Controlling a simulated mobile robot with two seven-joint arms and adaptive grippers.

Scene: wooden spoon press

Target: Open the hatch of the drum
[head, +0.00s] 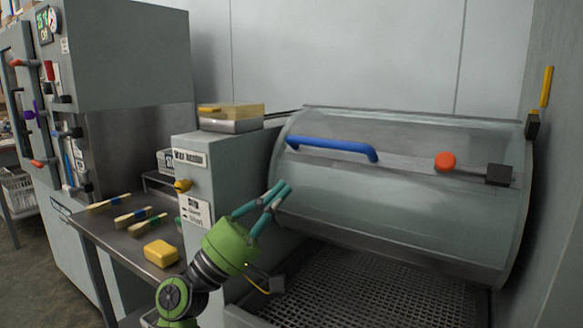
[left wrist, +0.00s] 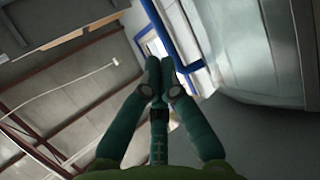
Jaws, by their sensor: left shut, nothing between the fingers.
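The drum's hatch (head: 390,215) is a curved, see-through grey-blue panel at the right of the head view. A blue bar handle (head: 330,147) runs along its upper left. An orange-red knob (head: 445,161) sits on a lever that ends in a dark block (head: 498,175) at the hatch's right. My left gripper (head: 281,190) is shut and empty, in front of the hatch's left edge and lower in the picture than the handle. In the left wrist view its fingertips (left wrist: 158,68) are together, with a blue bar (left wrist: 168,38) behind them. My right gripper is not in view.
A perforated metal tray (head: 370,290) lies below the hatch. A grey cabinet (head: 235,155) with a yellow knob (head: 183,185) stands to the left. A side table holds a yellow block (head: 161,253) and several brushes (head: 132,217). A wall (head: 560,200) closes the right side.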

